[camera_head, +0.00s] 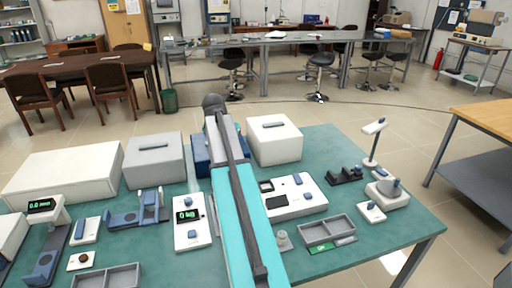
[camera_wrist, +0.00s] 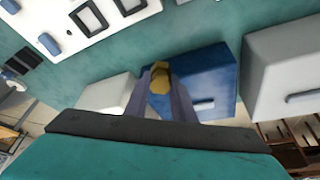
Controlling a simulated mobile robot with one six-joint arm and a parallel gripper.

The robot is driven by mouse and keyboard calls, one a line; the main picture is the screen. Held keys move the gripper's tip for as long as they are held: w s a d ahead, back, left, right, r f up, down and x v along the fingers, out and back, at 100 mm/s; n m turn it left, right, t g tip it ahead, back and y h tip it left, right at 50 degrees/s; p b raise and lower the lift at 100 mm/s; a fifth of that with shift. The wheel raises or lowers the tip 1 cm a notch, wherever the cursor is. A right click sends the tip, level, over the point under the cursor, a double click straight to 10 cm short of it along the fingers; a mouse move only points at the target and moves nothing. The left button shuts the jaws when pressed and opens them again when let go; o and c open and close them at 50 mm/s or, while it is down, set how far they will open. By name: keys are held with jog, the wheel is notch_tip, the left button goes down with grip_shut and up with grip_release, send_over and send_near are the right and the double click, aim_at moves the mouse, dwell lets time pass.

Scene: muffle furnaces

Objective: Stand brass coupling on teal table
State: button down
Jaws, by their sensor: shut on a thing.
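The brass coupling (camera_wrist: 160,74) shows in the wrist view as a small gold, faceted piece. My gripper (camera_wrist: 161,84) is shut on it, with a grey finger on each side. The coupling appears in front of a blue box; I cannot tell its height above the table. The teal table (camera_head: 330,145) fills the lower part of the head view, and its top also shows in the wrist view (camera_wrist: 215,25). In the head view my arm covers the middle of the table, and the fingers and coupling cannot be made out.
The blue box (camera_head: 202,160) stands between a grey box (camera_head: 153,165) and a white box (camera_head: 275,145). Scales, white instruments (camera_head: 300,200) and a grey tray (camera_head: 326,230) crowd the table. Small bare patches lie at the far right corner and the front right.

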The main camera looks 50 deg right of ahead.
jog(key=w+a+r+n+t+y, duration=0.1)
jog(key=a+n, duration=0.5)
jog(key=a, duration=1.7)
jog(key=w+a+r+n+t+y, duration=0.1)
jog(key=w+a+r+n+y, duration=0.2)
jog(key=a, duration=2)
jog(key=w+n, duration=0.2)
jog(key=n, duration=0.1)
jog(key=shift+n, duration=0.4)
jog(key=shift+t, duration=0.3)
